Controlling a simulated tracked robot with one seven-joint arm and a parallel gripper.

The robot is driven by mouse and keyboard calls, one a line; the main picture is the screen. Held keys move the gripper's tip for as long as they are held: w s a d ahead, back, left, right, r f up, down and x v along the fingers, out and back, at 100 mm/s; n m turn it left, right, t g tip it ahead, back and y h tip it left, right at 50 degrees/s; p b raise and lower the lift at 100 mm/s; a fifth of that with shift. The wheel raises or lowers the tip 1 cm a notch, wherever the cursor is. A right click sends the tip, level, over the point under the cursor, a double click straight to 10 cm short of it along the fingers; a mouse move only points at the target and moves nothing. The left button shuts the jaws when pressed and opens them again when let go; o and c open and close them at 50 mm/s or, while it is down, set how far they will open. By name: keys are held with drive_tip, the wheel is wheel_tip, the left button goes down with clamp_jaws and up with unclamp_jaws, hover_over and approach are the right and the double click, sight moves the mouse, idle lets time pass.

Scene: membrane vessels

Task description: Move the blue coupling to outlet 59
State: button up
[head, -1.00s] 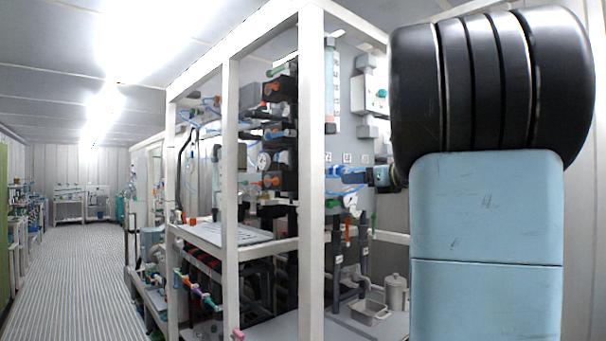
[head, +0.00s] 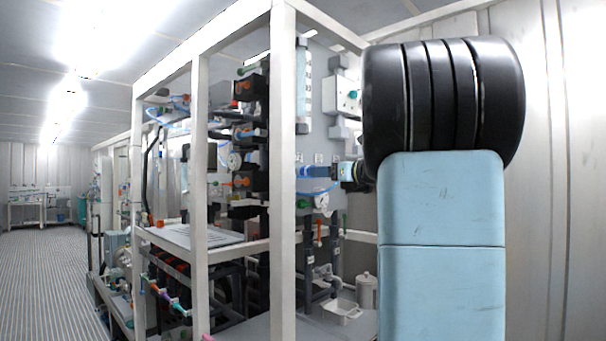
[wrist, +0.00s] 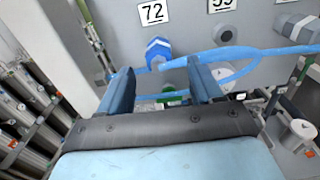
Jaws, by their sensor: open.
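The blue coupling (wrist: 158,50) sits on the grey panel just below the label 72 in the wrist view. A blue hose (wrist: 240,52) runs from beside it to the right. My gripper (wrist: 160,84) is open, with one blue finger on each side below the coupling; nothing is between the fingers. In the head view my gripper (head: 318,171) points left, in front of the panel; the coupling cannot be made out there.
A white frame post (head: 283,180) stands left of the panel, close to my gripper. A grey knob or fitting (wrist: 299,26) is at the wrist view's right. Pipes and a gauge (head: 321,200) are below. The corridor floor (head: 50,285) is clear.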

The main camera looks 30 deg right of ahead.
drive_tip(key=shift+x, duration=2.7)
clamp_jaws()
drive_tip(key=shift+s+d, duration=0.1)
drive_tip(key=shift+v, duration=2.9)
drive_tip(key=shift+s, duration=0.1)
